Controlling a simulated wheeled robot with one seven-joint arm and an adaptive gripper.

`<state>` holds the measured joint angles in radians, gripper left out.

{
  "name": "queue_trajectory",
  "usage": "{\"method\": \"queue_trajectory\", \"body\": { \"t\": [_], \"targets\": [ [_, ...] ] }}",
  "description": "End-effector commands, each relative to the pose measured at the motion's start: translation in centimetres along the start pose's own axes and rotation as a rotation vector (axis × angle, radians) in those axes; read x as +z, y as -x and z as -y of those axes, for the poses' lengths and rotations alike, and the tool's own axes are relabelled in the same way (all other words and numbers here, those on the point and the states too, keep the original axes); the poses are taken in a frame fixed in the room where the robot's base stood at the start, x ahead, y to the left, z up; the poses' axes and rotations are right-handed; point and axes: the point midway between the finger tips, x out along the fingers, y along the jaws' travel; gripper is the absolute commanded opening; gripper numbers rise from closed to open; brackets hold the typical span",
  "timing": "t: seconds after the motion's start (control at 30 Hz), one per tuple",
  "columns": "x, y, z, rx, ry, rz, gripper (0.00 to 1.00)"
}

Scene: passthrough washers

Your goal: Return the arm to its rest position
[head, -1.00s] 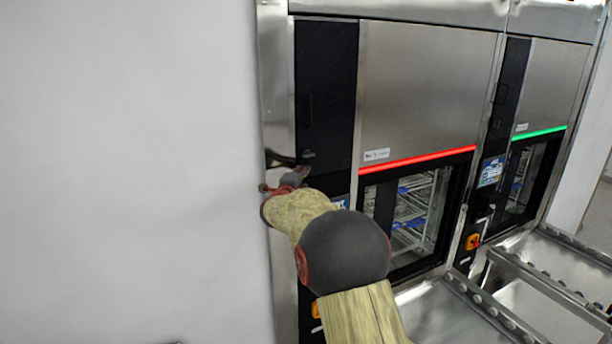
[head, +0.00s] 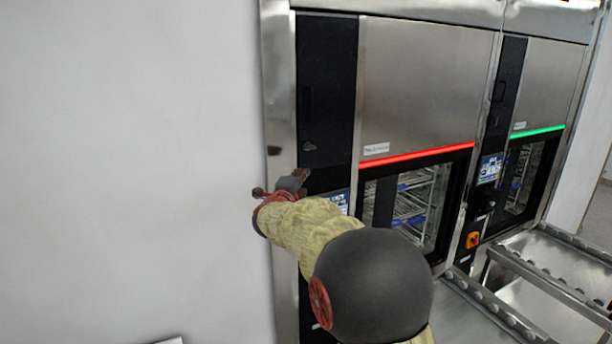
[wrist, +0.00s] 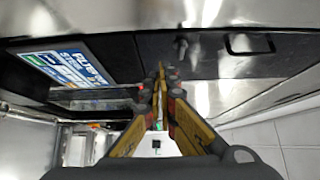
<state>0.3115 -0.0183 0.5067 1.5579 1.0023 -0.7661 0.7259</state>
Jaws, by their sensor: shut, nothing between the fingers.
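My arm reaches up from the bottom of the head view toward the left washer's dark panel (head: 325,95). My gripper (head: 300,176) is small and partly hidden behind my own wrist there. In the wrist view my gripper (wrist: 161,80) has its two yellow-and-black fingers together at the tips, with nothing between them. The left washer's screen (wrist: 72,68) shows at the left of the wrist view. A dark panel with a small knob and a recessed handle (wrist: 250,44) lies to the right of the fingertips. I cannot tell how far the fingertips are from the panel.
The left washer has a red light strip (head: 415,156) above a glass door with racks (head: 412,205) inside. The right washer has a green strip (head: 538,131). Metal roller tables (head: 560,265) stand at the lower right. A bare white wall (head: 130,150) fills the left.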

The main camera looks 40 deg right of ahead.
Motion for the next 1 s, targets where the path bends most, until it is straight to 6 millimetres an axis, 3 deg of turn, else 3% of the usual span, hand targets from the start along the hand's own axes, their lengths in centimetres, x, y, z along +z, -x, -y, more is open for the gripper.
{"method": "queue_trajectory", "body": {
  "t": [0.2,0.5,0.63,0.77,0.8,0.87,1.0],
  "targets": [
    [0.2,2.2,-0.2,0.002,0.001,0.000,0.00],
    [0.2,2.6,-0.1,0.002,0.011,0.000,0.00],
    [2.3,2.7,-1.6,0.052,0.091,0.080,0.00],
    [6.7,4.7,-7.0,0.161,0.297,0.295,0.00],
    [8.0,6.1,-8.9,0.199,0.378,0.380,0.00],
    [9.4,8.9,-11.1,0.242,0.498,0.511,0.00],
    [11.0,17.2,-16.3,0.309,0.762,0.804,0.00]
  ]
}}
